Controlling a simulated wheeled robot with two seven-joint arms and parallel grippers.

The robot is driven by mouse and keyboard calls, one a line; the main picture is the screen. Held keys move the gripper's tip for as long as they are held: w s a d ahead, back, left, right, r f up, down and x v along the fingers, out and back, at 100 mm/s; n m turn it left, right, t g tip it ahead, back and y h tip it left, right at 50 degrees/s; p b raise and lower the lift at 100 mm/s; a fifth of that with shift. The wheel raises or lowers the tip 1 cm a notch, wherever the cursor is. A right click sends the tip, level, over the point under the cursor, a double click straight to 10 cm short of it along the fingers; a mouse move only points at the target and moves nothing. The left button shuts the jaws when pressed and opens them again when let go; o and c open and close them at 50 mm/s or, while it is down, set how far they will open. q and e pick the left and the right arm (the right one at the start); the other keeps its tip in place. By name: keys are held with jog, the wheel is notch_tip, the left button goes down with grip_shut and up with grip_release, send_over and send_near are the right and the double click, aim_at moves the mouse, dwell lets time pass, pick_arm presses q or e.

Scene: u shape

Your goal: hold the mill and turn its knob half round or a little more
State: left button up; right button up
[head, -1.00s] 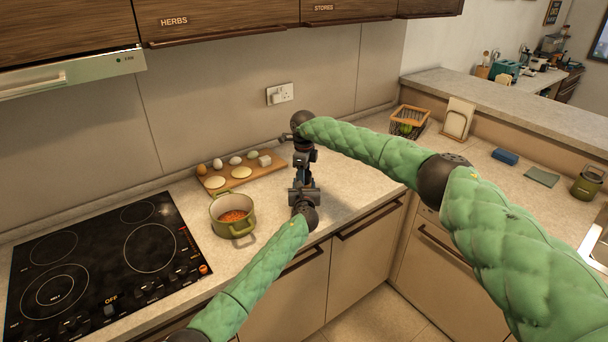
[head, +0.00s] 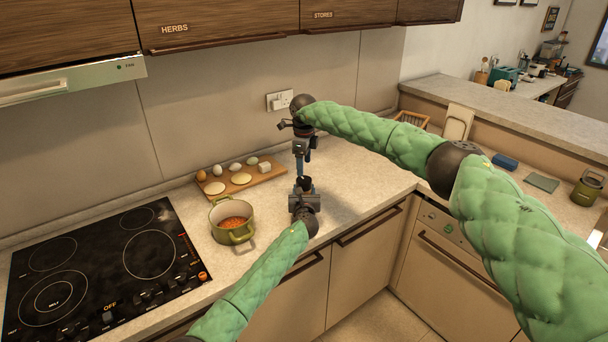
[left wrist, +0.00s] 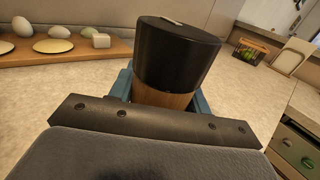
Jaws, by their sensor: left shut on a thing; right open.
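The mill (head: 304,183) stands upright on the worktop, right of the green pot. The left wrist view shows its black knob (left wrist: 178,55) on top and a strip of its wooden body (left wrist: 160,97) below. My left gripper (head: 304,194) is shut on the body, with a blue finger on each side in the left wrist view (left wrist: 162,98). The rest of the body is hidden behind this gripper. My right gripper (head: 300,166) is open and empty, pointing down just above the knob and apart from it.
A green pot (head: 243,236) of orange-red food stands left of the mill, next to the black hob (head: 95,265). A wooden board (head: 215,191) with eggs and pale rounds lies behind. A wire basket (head: 411,118) is at the back right.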

aim_at(303, 179)
jog(key=shift+r, duration=2.3)
jog(key=shift+a, duration=0.1)
pick_arm(q)
jog(key=o, duration=1.3)
jog(key=shift+o, duration=0.2)
